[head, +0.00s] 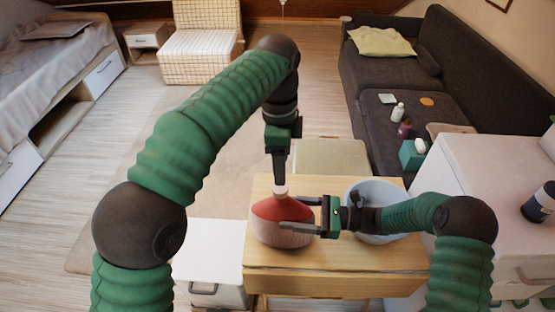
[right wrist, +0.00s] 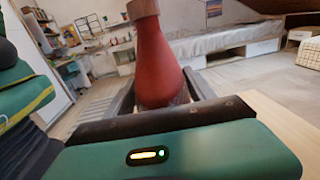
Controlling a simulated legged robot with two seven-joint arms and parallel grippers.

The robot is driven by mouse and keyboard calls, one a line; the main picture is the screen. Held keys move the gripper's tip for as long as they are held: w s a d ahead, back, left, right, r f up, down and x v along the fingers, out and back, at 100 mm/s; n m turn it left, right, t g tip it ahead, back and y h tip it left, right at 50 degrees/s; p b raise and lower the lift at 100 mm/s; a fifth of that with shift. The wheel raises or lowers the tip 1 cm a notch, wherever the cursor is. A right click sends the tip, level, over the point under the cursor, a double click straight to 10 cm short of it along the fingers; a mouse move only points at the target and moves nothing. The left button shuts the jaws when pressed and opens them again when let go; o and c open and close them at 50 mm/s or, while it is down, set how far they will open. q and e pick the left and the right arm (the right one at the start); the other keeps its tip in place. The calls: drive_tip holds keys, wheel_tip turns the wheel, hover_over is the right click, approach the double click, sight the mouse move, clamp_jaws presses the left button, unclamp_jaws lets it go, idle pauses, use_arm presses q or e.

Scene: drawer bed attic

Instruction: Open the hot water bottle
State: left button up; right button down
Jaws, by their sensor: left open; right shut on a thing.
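The hot water bottle (head: 275,213) is red with a pale cap (head: 280,191) and stands upright on the small wooden table (head: 340,262). My right gripper (head: 292,213) is shut on its body from the right side. In the right wrist view the red bottle (right wrist: 155,62) rises between the two fingers, with its pale cap (right wrist: 142,9) at the top edge. My left gripper (head: 280,178) points straight down directly over the cap and is open. Its fingertips are at or just above the cap; I cannot tell if they touch it.
A pale round basin (head: 393,187) stands on the table behind my right wrist. A white cabinet (head: 480,160) with a dark bottle (head: 540,203) is at right. A dark sofa (head: 400,80) with small items stands behind. A white drawer unit (head: 210,255) is left of the table.

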sight(280, 190)
use_arm(q)
drive_tip(key=m, duration=0.6)
drive_tip(key=shift+a+m, duration=0.2)
drive_tip(key=shift+m, duration=0.2)
drive_tip(key=m, duration=0.3)
drive_tip(key=shift+a, duration=0.1)
drive_tip(key=m, duration=0.7)
drive_tip(key=shift+a+r+m, duration=0.15)
drive_tip(key=shift+m, duration=0.15)
drive_tip(key=f, duration=0.8)
drive_tip(key=shift+d, duration=0.25)
